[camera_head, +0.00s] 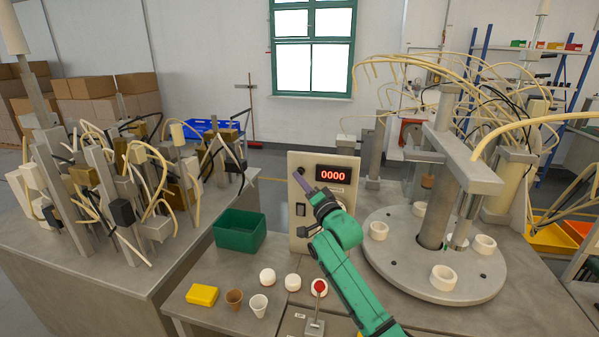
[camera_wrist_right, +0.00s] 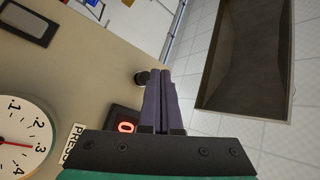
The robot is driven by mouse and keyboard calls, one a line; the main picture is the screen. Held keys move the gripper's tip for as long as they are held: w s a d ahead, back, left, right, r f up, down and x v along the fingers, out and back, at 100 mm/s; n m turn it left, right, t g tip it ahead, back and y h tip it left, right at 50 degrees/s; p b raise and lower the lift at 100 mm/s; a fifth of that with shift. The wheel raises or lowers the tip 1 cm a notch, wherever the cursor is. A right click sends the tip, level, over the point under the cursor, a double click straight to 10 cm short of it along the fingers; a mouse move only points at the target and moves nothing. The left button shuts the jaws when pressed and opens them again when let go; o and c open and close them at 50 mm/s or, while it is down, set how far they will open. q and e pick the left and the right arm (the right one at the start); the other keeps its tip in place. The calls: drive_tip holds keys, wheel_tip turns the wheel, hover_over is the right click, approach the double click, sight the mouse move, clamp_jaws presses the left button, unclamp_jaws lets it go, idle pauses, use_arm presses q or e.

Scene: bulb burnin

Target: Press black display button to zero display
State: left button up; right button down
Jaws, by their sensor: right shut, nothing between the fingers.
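The beige panel (camera_head: 296,235) stands upright on the bench, with a black display (camera_head: 333,174) reading 0000 in red. In the right wrist view the display (camera_wrist_right: 124,124) is partly hidden by my gripper, with one red digit showing. My right gripper (camera_head: 298,175) is shut and empty, its purple fingers at the panel's upper left, left of the display. In the wrist view a small round black button (camera_wrist_right: 142,78) sits just left of the closed fingertips (camera_wrist_right: 165,72). I cannot tell whether they touch. My left gripper is not in view.
A dark rocker switch (camera_head: 300,210) and a white dial gauge (camera_wrist_right: 22,140) are on the panel. A green bin (camera_head: 240,232) stands left of it. A red-knobbed lever (camera_head: 318,288) stands in front. A round turntable (camera_head: 400,275) with white rings is to the right.

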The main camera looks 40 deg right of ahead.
drive_tip(key=s+a+p, duration=0.1)
drive_tip(key=a, duration=0.1)
drive_tip(key=s+a+p, duration=0.1)
drive_tip(key=a+p, duration=0.1)
drive_tip(key=shift+s, duration=0.4)
drive_tip(key=shift+f, duration=0.1)
idle(0.6)
